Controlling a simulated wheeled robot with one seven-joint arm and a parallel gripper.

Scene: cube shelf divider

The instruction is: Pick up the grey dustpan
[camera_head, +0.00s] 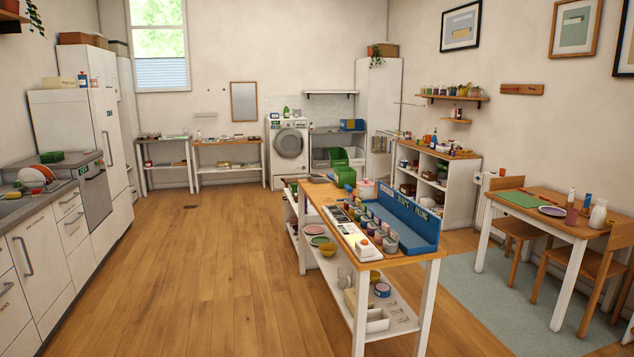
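I cannot make out a grey dustpan for certain in the head view. Small items on the far shelves and benches are also too small to tell apart. My gripper is not in view.
A long wood-topped table (408,261) with a blue tray (405,228) and jars stands at centre right. Kitchen counters (47,249) line the left, with benches and a washing machine (289,152) at the back. The floor (200,270) between is clear. A dining table stands right.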

